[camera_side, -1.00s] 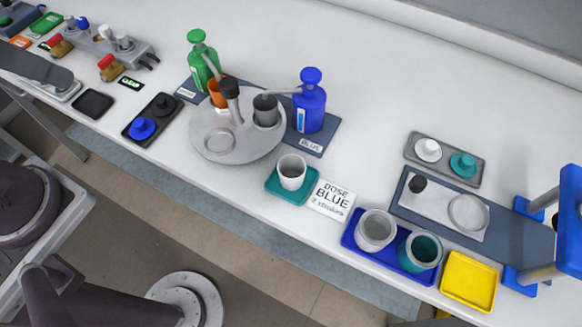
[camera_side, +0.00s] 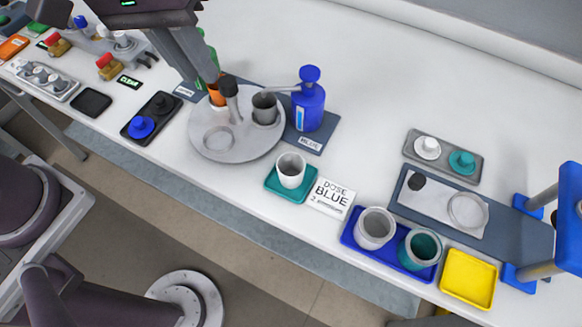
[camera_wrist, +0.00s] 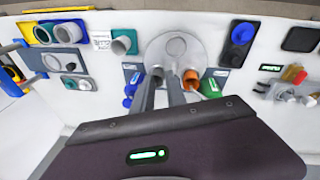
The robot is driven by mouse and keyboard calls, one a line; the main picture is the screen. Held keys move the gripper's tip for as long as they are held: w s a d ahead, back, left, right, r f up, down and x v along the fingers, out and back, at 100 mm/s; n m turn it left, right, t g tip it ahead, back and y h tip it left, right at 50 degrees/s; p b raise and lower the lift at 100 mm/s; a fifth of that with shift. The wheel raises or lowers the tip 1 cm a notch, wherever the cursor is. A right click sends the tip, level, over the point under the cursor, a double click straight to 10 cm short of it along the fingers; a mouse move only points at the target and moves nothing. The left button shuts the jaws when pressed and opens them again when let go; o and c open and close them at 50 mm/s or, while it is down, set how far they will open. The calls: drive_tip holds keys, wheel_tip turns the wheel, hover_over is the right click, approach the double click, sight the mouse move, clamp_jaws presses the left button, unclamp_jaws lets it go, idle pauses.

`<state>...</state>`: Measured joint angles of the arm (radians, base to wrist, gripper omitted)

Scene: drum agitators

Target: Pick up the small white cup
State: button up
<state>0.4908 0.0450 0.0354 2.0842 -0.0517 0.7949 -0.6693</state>
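The small white cup (camera_side: 291,171) stands upright on a teal square tray (camera_side: 272,184) near the front edge of the bench. It also shows in the wrist view (camera_wrist: 119,46), at upper left. My gripper (camera_side: 205,72) hangs at the upper left in the side view, above the green pump bottle, which it mostly hides. It is well left of and behind the cup, not touching it. In the wrist view my gripper's two fingers (camera_wrist: 161,88) are apart with nothing visible between them.
A round grey turntable (camera_side: 238,150) with orange and grey cups stands left of the cup. A blue pump bottle (camera_side: 310,105) stands behind it. A blue tray (camera_side: 390,255) with two larger cups and a "DOSE BLUE" card (camera_side: 331,198) lie right. The back bench is clear.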

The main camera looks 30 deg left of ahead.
drive_tip(key=n+g, duration=0.2)
hover_over(280, 167)
wheel_tip(280, 167, down, 10)
drive_tip(key=shift+y, duration=0.3)
wheel_tip(280, 167, down, 8)
drive_tip(key=shift+s+r, duration=0.1)
drive_tip(key=shift+r, duration=0.15)
clamp_jaws()
